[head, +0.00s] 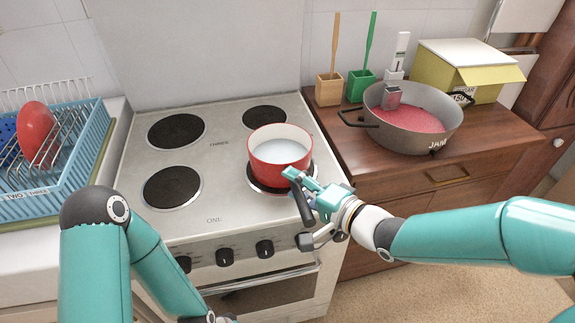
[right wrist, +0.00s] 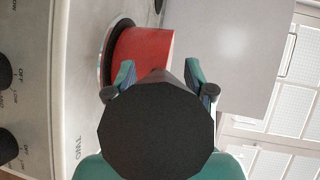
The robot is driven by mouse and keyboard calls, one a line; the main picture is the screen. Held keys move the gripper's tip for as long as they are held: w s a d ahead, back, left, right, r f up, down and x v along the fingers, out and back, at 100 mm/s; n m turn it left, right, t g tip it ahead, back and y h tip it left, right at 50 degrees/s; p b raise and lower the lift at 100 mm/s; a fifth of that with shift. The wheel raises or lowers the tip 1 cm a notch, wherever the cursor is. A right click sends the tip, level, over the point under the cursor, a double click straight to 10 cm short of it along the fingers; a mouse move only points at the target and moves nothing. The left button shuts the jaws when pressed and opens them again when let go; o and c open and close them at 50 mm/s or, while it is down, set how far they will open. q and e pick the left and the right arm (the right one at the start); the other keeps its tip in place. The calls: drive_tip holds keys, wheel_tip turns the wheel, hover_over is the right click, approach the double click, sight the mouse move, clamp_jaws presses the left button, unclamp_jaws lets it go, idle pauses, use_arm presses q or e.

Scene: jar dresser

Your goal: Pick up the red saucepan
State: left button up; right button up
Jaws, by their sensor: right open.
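The red saucepan (head: 268,151), white inside, stands on the front right burner of the stove, and its black handle (head: 302,205) points toward me. My right gripper (head: 312,188) is open at the handle. In the right wrist view, the red side of the saucepan (right wrist: 143,46) shows beyond the open fingers of the right gripper (right wrist: 163,82). A large black round shape (right wrist: 158,125), apparently the handle's end, fills the space between and below them. I cannot tell whether the fingers touch the handle. My left arm is folded at lower left; its gripper is out of view.
Other burners (head: 176,131) are bare. A grey jam pot (head: 405,136) stands on the wooden dresser (head: 345,150) at right, with a yellow box (head: 455,78) and utensil holders (head: 328,90) behind. A blue dish rack (head: 80,165) is at left. Stove knobs (head: 264,248) line the front.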

drive_tip(key=shift+a, duration=0.1)
drive_tip(key=shift+c, duration=0.2)
clamp_jaws()
